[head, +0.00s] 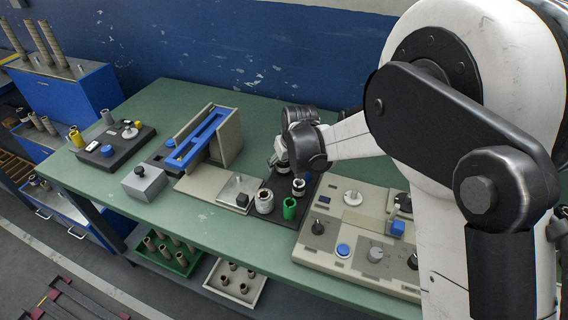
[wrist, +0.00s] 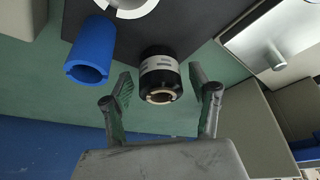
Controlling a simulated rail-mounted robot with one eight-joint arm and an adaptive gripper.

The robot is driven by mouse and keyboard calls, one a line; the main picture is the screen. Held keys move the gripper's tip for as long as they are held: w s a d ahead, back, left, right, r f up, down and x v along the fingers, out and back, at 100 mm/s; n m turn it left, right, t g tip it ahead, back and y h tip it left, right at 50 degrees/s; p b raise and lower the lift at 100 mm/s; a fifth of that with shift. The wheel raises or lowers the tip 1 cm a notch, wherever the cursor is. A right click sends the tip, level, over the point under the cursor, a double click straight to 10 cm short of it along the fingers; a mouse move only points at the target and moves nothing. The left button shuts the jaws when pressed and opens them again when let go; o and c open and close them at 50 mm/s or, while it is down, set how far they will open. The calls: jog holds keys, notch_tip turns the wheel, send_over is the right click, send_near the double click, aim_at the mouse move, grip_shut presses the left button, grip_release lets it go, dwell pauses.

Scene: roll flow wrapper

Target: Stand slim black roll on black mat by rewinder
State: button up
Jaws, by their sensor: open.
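My gripper (wrist: 163,88) is open in the wrist view, with one finger on each side of a slim black roll (wrist: 160,72). The roll has a white label band and a pale core end. A gap shows between it and each finger. It stands at the edge of the black mat (wrist: 193,22); I cannot tell its exact contact with the mat. In the head view my gripper (head: 285,155) is over the back of the black mat (head: 264,218), and largely hides what is under it. A dark roll with a pale top (head: 298,187) stands in front of it.
A blue roll (wrist: 90,62) is close beside the black one in the wrist view. A white roll (head: 264,202) and a green roll (head: 289,208) stand on the mat's front. A beige control machine (head: 322,240) is to the right, a beige-and-blue machine (head: 226,140) to the left.

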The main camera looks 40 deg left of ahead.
jog(key=v, duration=1.1)
jog(key=shift+r, duration=0.2)
